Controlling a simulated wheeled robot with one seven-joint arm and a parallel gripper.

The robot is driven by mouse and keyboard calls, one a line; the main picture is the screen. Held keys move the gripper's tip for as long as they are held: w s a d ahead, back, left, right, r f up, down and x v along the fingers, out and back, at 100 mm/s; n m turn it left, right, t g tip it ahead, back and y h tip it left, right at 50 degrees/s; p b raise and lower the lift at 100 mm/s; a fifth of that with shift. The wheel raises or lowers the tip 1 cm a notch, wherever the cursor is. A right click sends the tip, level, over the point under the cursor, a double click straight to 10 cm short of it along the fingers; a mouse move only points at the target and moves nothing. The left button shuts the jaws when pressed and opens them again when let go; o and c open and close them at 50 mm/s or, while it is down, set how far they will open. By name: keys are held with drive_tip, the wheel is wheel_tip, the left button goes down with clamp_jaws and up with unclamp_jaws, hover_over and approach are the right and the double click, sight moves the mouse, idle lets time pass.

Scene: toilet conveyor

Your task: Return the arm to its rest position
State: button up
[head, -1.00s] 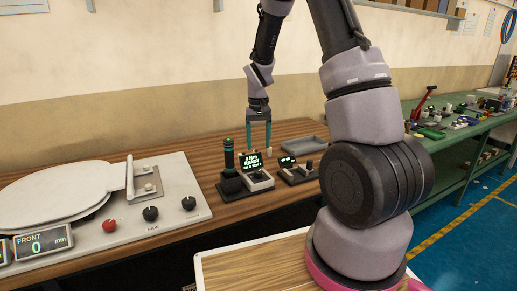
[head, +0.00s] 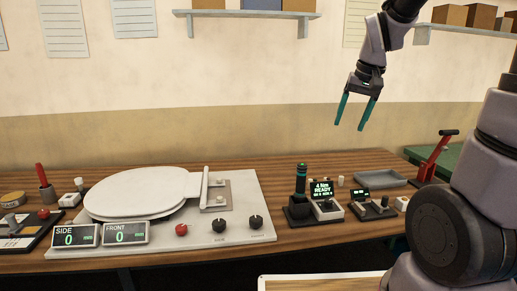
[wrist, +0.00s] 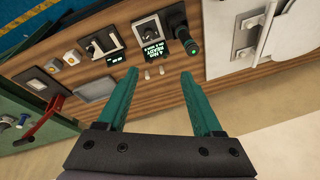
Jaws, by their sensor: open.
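My gripper (head: 354,112) hangs in the air above the back of the wooden bench, in front of the wall. Its two teal fingers are spread apart with nothing between them. In the wrist view the open fingers (wrist: 155,100) also show empty, with the bench beyond them. My arm comes in from the upper right of the head view.
On the bench (head: 370,161) stand a toilet seat fixture (head: 135,190), a dark tool in a holder (head: 300,185), a lit "READY" display (head: 321,189), a smaller display unit (head: 362,194) and a grey tray (head: 378,179). A red lever press (head: 432,158) is at right.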

drive_tip(key=s+r+t, duration=0.1)
drive_tip(key=s+r, duration=0.3)
drive_tip(key=s, duration=0.3)
drive_tip(key=s+r+m+t, duration=0.1)
drive_tip(key=s+r+t, duration=0.1)
drive_tip(key=s+r, duration=0.2)
drive_tip(key=shift+s+a+r+t+y, duration=0.15)
drive_tip(key=shift+s+a+t+y, duration=0.2)
drive_tip(key=shift+s, duration=1.35)
